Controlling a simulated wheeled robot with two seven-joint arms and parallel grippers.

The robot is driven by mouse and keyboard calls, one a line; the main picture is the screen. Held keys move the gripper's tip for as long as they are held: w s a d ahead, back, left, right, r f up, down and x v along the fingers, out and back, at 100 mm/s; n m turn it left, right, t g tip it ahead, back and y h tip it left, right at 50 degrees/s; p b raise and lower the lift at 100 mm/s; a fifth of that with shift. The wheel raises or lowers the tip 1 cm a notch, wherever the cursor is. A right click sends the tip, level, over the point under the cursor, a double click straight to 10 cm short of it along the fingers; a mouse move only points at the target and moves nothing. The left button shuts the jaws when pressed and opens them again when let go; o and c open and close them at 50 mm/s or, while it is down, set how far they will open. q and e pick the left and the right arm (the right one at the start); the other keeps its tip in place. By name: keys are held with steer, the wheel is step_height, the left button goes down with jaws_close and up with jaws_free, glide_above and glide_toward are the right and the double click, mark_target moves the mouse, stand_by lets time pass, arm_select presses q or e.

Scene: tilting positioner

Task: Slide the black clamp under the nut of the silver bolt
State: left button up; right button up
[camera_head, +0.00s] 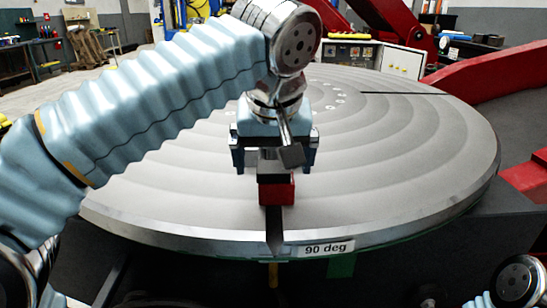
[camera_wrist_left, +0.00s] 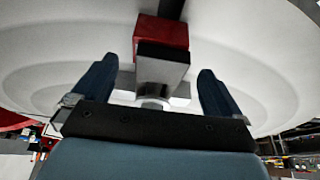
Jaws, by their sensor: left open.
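The black clamp (camera_wrist_left: 163,53) shows its dark end face and a paler top in the left wrist view, above or against a red block (camera_wrist_left: 163,30). In the head view the dark clamp (camera_head: 273,170) is partly hidden by my wrist, with the red block (camera_head: 277,192) just in front. A short silver cylinder, apparently part of the silver bolt (camera_wrist_left: 155,91), shows behind the clamp; its nut is not clear. My left gripper (camera_head: 274,161) is open, with blue fingers on either side of the clamp in the left wrist view (camera_wrist_left: 158,70), apparently apart from it. My right gripper is out of view.
The round grey table (camera_head: 400,170) has a dark slot (camera_head: 275,232) running from the red block to its near rim, beside a "90 deg" label (camera_head: 330,248). Red machine arms (camera_head: 480,65) stand right and behind. Most of the tabletop is clear.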

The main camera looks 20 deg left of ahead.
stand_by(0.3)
arm_select(q)
steer(key=shift+r, duration=3.55)
